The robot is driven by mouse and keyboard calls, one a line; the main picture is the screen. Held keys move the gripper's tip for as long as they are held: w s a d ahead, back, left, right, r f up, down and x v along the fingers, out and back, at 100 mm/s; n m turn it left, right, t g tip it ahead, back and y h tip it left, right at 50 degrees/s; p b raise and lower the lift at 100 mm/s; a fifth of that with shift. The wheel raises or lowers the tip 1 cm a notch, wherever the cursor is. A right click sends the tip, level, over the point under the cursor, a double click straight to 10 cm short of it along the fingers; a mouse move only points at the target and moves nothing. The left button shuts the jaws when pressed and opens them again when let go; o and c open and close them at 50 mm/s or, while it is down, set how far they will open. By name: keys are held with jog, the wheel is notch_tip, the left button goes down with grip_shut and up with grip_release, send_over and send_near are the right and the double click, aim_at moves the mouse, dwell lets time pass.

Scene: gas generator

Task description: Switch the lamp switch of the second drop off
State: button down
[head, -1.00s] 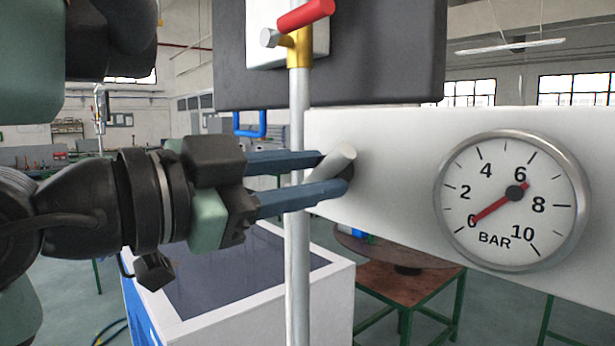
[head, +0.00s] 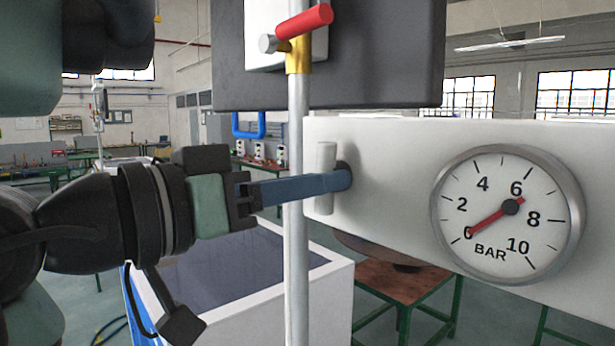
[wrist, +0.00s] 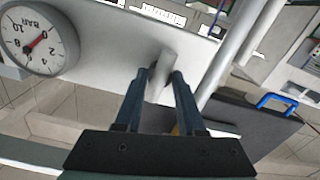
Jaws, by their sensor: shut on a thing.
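The lamp switch (head: 325,164) is a pale cylindrical handle on the white panel (head: 400,140), left of the pressure gauge. It stands about upright in the head view. My gripper (head: 335,182) reaches in from the left with its blue fingers at the switch. In the wrist view the switch (wrist: 160,77) sits between the two fingertips of my gripper (wrist: 160,85), which are shut on it. In the head view the fingers overlap and hide part of the switch.
The round gauge (head: 508,215) reads near 0 BAR. A vertical grey pipe (head: 297,270) passes by the fingers, under a red-handled valve (head: 304,20) and a dark box (head: 385,60). A white-rimmed tank (head: 335,300) stands below. A brown-topped table (head: 395,277) is lower right.

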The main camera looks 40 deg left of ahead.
jog(key=shift+r+n, duration=0.1)
jog(key=shift+n, duration=0.3)
jog(key=c, duration=0.5)
grip_release()
jog(key=s+a, duration=0.1)
jog(key=s, duration=1.2)
jog(key=shift+w, duration=0.1)
